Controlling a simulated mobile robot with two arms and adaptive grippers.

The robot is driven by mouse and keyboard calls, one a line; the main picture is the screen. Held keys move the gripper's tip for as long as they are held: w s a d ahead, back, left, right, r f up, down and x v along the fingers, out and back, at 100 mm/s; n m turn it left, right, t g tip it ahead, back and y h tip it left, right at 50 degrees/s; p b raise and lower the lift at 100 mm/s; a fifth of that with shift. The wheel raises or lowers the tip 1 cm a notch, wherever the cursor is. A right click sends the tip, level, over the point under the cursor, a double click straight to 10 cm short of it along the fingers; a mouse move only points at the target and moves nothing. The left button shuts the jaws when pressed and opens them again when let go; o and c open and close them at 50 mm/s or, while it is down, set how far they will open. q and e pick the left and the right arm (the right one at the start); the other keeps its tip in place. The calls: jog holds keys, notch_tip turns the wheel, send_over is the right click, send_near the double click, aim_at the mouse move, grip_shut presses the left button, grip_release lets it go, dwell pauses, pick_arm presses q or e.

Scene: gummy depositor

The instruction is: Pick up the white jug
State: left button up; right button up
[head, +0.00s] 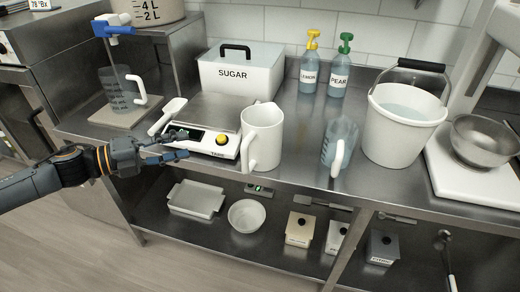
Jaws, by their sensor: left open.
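The white jug (262,136) stands upright on the steel counter, just right of the scale, with its handle toward the front left. My left gripper (184,143) reaches in from the left and is open, with its fingers over the front of the scale. It is left of the jug and apart from it, and nothing shows between its fingers. My right gripper is not in view.
The scale (213,112) with a white scoop (168,116) beside it is close to my left gripper. A sugar box (240,72) stands behind. A clear jug (339,146) and a white bucket (402,125) stand to the right. The counter's front edge (300,178) runs below the jug.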

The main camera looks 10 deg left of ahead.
pick_arm(q)
jog(key=s+d+r+m+g, duration=0.1)
jog(key=d, duration=0.2)
jog(key=p, duration=0.5)
send_near(259, 143)
jog(key=w+d+r, duration=0.1)
jog(key=w+d, duration=0.2)
jog(key=d, duration=0.1)
jog(key=shift+w+h, duration=0.1)
jog(key=shift+h, duration=0.2)
jog(key=shift+b, duration=0.3)
grip_shut()
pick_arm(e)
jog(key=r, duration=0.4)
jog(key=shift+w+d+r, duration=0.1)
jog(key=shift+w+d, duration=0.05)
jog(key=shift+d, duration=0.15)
